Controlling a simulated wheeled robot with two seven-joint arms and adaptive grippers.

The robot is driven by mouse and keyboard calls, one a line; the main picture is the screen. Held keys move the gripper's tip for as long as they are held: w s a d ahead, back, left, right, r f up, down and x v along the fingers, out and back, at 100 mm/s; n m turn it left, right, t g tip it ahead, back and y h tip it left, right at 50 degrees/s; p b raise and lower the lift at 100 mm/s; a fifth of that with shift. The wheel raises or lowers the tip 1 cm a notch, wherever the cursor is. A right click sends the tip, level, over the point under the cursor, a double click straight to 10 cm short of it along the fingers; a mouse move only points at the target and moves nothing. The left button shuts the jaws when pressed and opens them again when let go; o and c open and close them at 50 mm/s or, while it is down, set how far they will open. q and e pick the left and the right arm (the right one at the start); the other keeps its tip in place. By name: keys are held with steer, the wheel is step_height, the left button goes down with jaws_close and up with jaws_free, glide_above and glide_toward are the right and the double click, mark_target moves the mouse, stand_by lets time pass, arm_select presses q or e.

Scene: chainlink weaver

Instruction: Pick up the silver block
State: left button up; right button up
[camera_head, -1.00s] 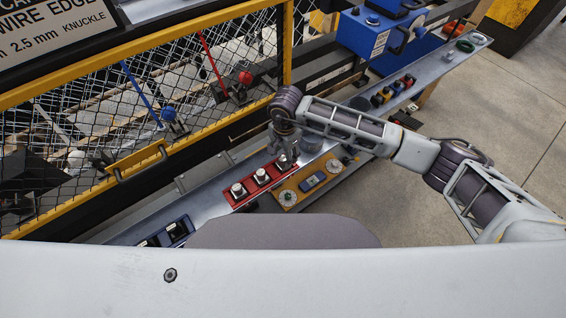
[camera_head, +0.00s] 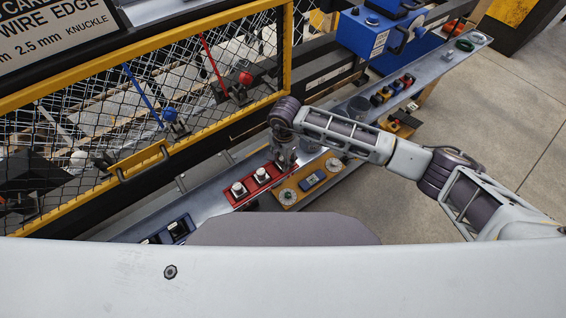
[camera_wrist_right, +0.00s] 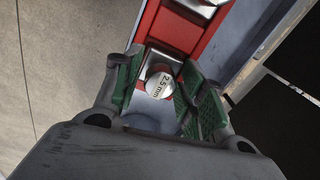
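A red tray (camera_head: 250,189) on the metal shelf carries silver blocks with round pale tops. Two show in the head view, a left one (camera_head: 238,189) and a middle one (camera_head: 261,175). The right end of the tray is covered by my right gripper (camera_head: 285,160), which points down there. In the right wrist view, a silver block (camera_wrist_right: 159,84) marked "2.5 mm" sits between the green finger pads of my right gripper (camera_wrist_right: 164,95). The fingers are apart on either side of it, and a gap shows. My left gripper is not in view.
A yellow-orange tray (camera_head: 287,197) lies close beside the red one. A dark blue holder (camera_head: 178,230) is at the shelf's near left. A chain-link fence (camera_head: 215,75) with a yellow frame runs behind.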

jaws_close()
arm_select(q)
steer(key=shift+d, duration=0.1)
arm_select(e)
steer(key=shift+r, duration=0.2)
steer(key=shift+w+r, duration=0.1)
steer(key=shift+r, duration=0.45)
step_height(320, 180, up, 7)
steer(key=shift+r+b, duration=0.15)
steer(key=shift+b, duration=0.55)
steer(key=shift+r, duration=0.65)
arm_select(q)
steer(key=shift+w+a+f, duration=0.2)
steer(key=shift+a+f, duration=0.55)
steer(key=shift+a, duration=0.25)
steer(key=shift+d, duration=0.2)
